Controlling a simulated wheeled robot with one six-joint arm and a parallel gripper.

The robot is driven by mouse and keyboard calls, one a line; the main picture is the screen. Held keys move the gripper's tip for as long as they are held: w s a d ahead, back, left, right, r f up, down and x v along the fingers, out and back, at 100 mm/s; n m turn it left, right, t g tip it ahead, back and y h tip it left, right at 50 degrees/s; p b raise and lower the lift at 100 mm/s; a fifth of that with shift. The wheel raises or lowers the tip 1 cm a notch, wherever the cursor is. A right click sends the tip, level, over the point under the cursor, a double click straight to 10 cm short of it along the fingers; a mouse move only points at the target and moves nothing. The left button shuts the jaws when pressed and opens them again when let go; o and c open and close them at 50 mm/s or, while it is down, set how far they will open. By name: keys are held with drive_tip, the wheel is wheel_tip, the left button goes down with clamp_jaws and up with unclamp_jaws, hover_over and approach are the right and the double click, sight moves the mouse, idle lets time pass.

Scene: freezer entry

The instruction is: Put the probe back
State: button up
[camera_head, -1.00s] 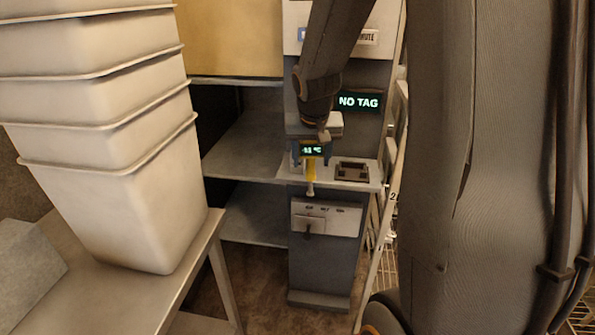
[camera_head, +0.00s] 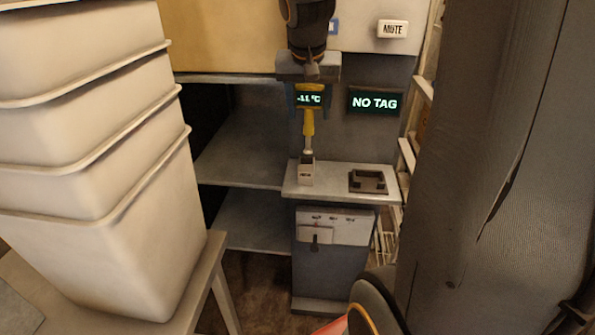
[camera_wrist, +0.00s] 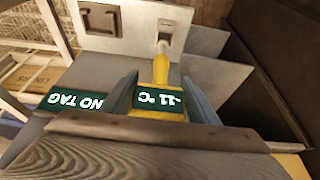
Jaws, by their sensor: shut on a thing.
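The probe (camera_head: 308,124) has a yellow body, a pale lower shaft and a dark display reading -11 °C. My gripper (camera_head: 309,92) is shut on its display end and holds it upright, tip down. In the wrist view the probe (camera_wrist: 161,70) points away from my gripper (camera_wrist: 160,98), one finger on each side. Its lower end is at a small white holder (camera_head: 305,175) on the pale shelf (camera_head: 334,178) of the grey stand. I cannot tell whether the tip is inside the holder or just above it.
A dark square cradle (camera_head: 368,181) sits on the shelf, right of the holder. A screen (camera_head: 375,102) behind reads NO TAG, with a MUTE button (camera_head: 392,29) above. Stacked white bins (camera_head: 95,210) stand on a table at left. Metal shelves (camera_head: 240,150) are left of the stand.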

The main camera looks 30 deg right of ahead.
sight(307, 142)
drive_tip(key=f, duration=0.2)
drive_tip(key=f+p, duration=0.1)
drive_tip(key=f, duration=0.3)
drive_tip(key=shift+w+f, duration=0.15)
drive_tip(key=shift+w, duration=0.15)
wheel_tip(307, 142, down, 3)
drive_tip(key=shift+f+p, duration=0.1)
drive_tip(key=shift+p, duration=0.25)
drive_tip(key=shift+c, duration=1)
drive_tip(key=shift+s+f, duration=0.15)
drive_tip(key=shift+f, duration=0.15)
drive_tip(key=c, duration=0.5)
drive_tip(key=o, duration=1.6)
drive_tip(key=shift+f, duration=0.15)
drive_tip(key=shift+c, duration=0.2)
drive_tip(key=shift+o, duration=1.4)
